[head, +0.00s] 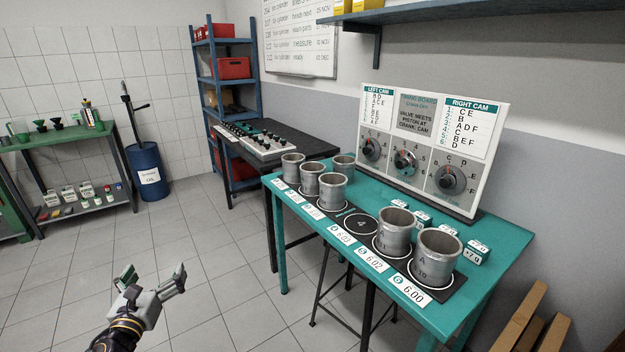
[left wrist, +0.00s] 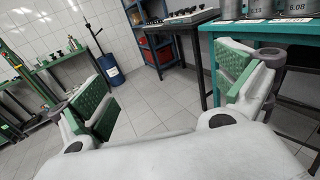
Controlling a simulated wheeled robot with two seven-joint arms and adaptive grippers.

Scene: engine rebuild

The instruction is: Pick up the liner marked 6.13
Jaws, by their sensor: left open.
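Several grey metal liners stand upright on the teal table. In the head view the left ones on the dark mat are the first liner (head: 292,166), the second liner (head: 310,181) and the third liner (head: 333,191). Their cards are too small to read there. My left gripper (head: 152,275) is open and empty, low over the floor, left of the table and well apart from the liners. My right gripper is out of view.
The mat's fourth spot (head: 361,225) is empty, behind card 6.03. Two liners stand at right (head: 397,232), and one stands behind the row (head: 343,166). The cam board (head: 435,145) backs the table. A stool (head: 345,280) stands beneath. Floor around my gripper is clear.

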